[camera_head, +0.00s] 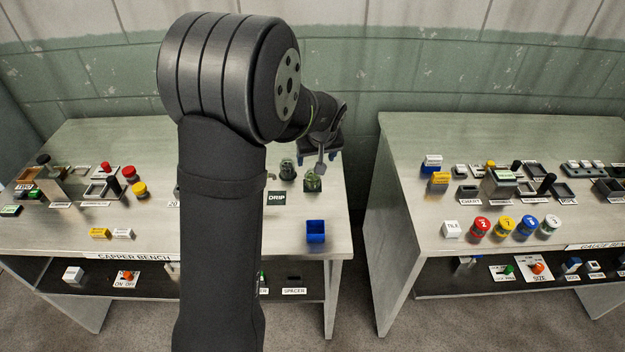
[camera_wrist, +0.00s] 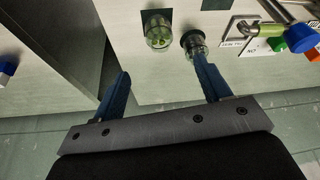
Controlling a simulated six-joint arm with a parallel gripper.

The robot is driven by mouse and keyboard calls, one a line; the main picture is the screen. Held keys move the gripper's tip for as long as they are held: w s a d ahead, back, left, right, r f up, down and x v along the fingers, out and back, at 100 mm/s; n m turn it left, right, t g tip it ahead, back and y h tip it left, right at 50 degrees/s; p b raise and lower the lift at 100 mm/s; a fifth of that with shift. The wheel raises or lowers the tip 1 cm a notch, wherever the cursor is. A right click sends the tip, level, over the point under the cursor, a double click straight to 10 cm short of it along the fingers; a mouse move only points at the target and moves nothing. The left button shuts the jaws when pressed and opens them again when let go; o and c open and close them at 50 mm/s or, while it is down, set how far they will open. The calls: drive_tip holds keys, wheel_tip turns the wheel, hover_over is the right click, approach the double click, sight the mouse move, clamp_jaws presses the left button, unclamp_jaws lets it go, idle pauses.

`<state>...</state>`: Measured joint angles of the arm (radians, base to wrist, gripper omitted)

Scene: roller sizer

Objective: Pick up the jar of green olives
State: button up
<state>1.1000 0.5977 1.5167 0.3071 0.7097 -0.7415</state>
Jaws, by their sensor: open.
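Two small glass jars stand near the right end of the left bench. The right one (camera_head: 312,182) looks greenish and stands at a dark square; it shows as a green-filled jar in the wrist view (camera_wrist: 158,32). I take it as the olive jar, though I cannot read a label. The other jar (camera_head: 287,169) is darker and stands close beside it, also in the wrist view (camera_wrist: 193,42). My gripper (camera_head: 318,157) is open and empty, behind the jars in the head view. In the wrist view its blue fingers (camera_wrist: 165,88) point toward the jars; one finger overlaps the darker jar.
A DRIP sign (camera_head: 277,198) lies left of the green jar, and a blue bin (camera_head: 316,232) stands in front. A metal spout with a blue end (camera_wrist: 300,38) is near the darker jar. A gap separates this bench from the right bench (camera_head: 400,230).

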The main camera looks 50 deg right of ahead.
sight(313, 176)
drive_tip(key=x, duration=1.3)
drive_tip(key=shift+s, duration=0.15)
drive_tip(key=shift+c, duration=0.4)
drive_tip(key=c, duration=1)
